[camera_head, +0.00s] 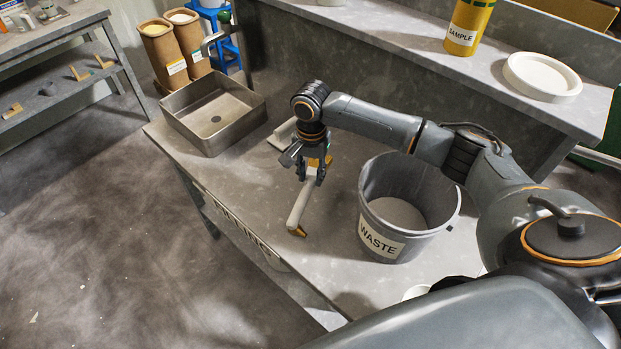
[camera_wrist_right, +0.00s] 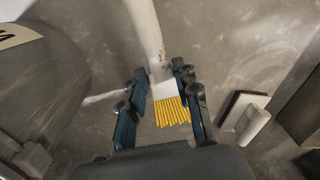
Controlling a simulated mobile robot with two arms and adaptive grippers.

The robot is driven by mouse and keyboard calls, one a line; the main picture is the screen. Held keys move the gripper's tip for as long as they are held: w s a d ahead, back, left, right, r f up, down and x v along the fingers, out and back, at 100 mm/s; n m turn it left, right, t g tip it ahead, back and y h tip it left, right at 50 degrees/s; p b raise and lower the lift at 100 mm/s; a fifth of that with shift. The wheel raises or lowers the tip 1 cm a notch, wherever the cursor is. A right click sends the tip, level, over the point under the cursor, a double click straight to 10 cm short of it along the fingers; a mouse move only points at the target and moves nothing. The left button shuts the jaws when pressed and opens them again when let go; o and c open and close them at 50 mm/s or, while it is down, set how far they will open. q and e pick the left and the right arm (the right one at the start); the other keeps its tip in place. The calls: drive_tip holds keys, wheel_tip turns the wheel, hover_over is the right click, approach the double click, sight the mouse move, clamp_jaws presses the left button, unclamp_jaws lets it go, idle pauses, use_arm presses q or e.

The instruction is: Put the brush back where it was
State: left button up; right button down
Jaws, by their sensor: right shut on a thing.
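The brush (camera_head: 300,207) has a pale handle, a white collar and yellow bristles, and its handle slants toward the counter's front edge. The handle's far end has a brownish-yellow tip. My right gripper (camera_head: 311,173) is shut on the brush near its bristle end. In the wrist view the brush (camera_wrist_right: 147,32) passes between the fingers of my right gripper (camera_wrist_right: 161,78), with the bristles toward me. The gripper is low over the counter (camera_head: 262,190); I cannot tell whether the brush touches it. My left gripper is not in view.
A grey pail marked WASTE (camera_head: 375,226) stands right of the brush. A metal sink (camera_head: 201,122) is at the left, with a pale block-like item (camera_head: 281,135) beside it. A raised shelf (camera_head: 400,45) at the back holds a yellow SAMPLE container (camera_head: 462,37) and a white dish (camera_head: 541,86).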

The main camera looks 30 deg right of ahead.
sight(310, 176)
drive_tip(key=shift+w+f, duration=0.2)
drive_tip(key=f, duration=0.1)
drive_tip(key=f+p, duration=0.1)
drive_tip(key=f, duration=0.1)
drive_tip(key=shift+w+d, duration=0.2)
drive_tip(key=shift+f, duration=0.3)
drive_tip(key=c, duration=1)
unclamp_jaws()
drive_tip(key=shift+r, duration=0.15)
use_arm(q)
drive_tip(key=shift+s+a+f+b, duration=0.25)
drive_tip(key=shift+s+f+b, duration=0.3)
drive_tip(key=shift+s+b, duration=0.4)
use_arm(e)
wheel_tip(310, 176, up, 12)
drive_tip(key=shift+w+f, duration=0.1)
drive_tip(key=shift+f, duration=0.05)
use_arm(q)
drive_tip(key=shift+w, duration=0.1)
